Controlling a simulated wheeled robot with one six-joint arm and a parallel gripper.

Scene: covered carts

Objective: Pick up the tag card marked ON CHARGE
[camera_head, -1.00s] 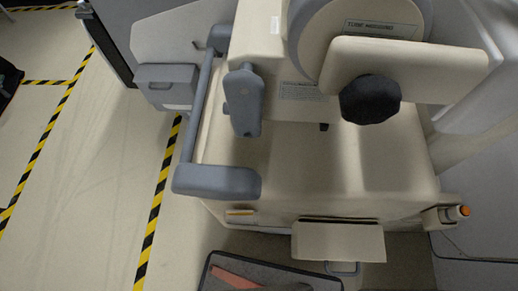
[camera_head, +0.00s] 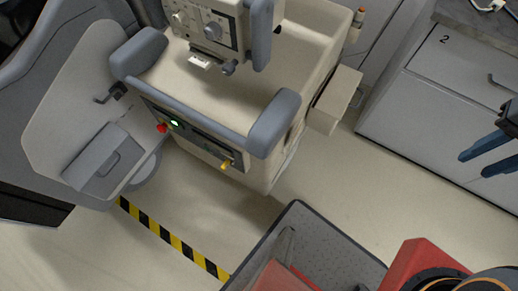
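I see no card on which ON CHARGE can be read. A small white piece (camera_head: 200,62) shows under the control box on the beige covered cart; it is too small to tell what it is. My gripper (camera_head: 466,166) is at the right edge, with two blue fingers pointing left and a gap between them. It appears open and empty, in front of the grey cabinet and well away from the cart. The rest of it is cut off by the picture edge.
The beige cart (camera_head: 235,105) has a grey handle bar, a red knob (camera_head: 162,128) and a green light (camera_head: 174,124). A grey cabinet (camera_head: 445,80) marked 2 stands right. Black and yellow tape (camera_head: 170,238) lies on the floor.

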